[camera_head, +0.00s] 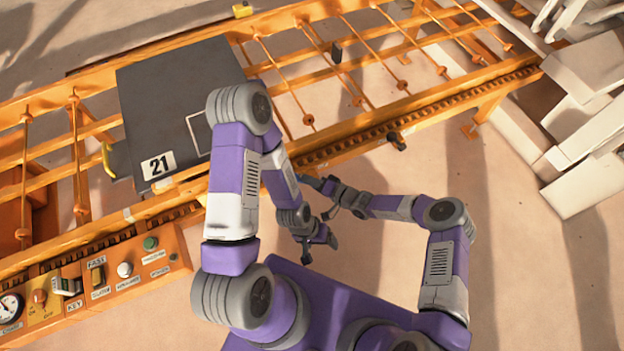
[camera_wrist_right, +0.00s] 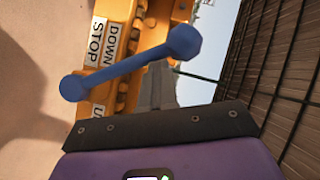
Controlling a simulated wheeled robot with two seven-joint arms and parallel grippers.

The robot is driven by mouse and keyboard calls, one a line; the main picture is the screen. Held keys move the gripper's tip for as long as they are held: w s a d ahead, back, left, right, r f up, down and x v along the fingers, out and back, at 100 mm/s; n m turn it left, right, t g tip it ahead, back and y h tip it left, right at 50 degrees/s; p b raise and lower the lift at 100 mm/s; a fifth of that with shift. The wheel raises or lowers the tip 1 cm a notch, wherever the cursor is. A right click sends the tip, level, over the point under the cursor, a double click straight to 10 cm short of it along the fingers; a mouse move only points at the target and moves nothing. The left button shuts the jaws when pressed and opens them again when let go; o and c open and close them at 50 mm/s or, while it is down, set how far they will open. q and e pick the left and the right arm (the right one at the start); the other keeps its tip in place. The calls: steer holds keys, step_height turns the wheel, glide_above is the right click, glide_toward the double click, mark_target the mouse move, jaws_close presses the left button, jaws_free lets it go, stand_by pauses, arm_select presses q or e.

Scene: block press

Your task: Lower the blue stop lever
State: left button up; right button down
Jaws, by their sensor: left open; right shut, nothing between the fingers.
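The blue stop lever (camera_wrist_right: 130,66) is a bar with a rounded knob at each end, slanting across the right wrist view. It lies beside a white DOWN STOP label (camera_wrist_right: 101,42); a partly hidden label starting with U (camera_wrist_right: 98,110) is below its left end. My right gripper (camera_wrist_right: 160,75) is shut and empty, its fingertips close to the lever; I cannot tell if they touch.
The orange conveyor frame (camera_head: 400,104) runs diagonally across the head view. A dark plate marked 21 (camera_head: 150,85) lies on it. A control panel (camera_head: 100,275) with buttons is at lower left. White blocks (camera_head: 585,160) lie at right. The floor right of my arms is clear.

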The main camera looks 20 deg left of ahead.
steer(key=shift+s+a+f, duration=0.15)
steer(key=shift+s, duration=0.2)
steer(key=d+r+p, duration=0.3)
steer(key=d+r, duration=0.2)
steer(key=d, duration=0.7)
steer(key=shift+w+d+r, duration=0.15)
steer(key=shift+w+r, duration=0.05)
steer(key=shift+r, duration=0.15)
steer(key=s+d+f+m+g+h, duration=0.1)
steer(key=s+d+f+g+h, duration=0.1)
steer(key=s+d+h, duration=0.5)
steer(key=s+d+f+m+g+h, duration=0.1)
steer(key=s+d+f+g+h, duration=0.15)
steer(key=s+d, duration=0.5)
steer(key=s+d+r+m+t+h, duration=0.1)
steer(key=s+d+r+m+t, duration=0.1)
steer(key=s+d+r, duration=0.1)
steer(key=shift+s+d+r+m, duration=0.2)
steer(key=shift+d+m, duration=0.2)
steer(key=shift+d, duration=0.35)
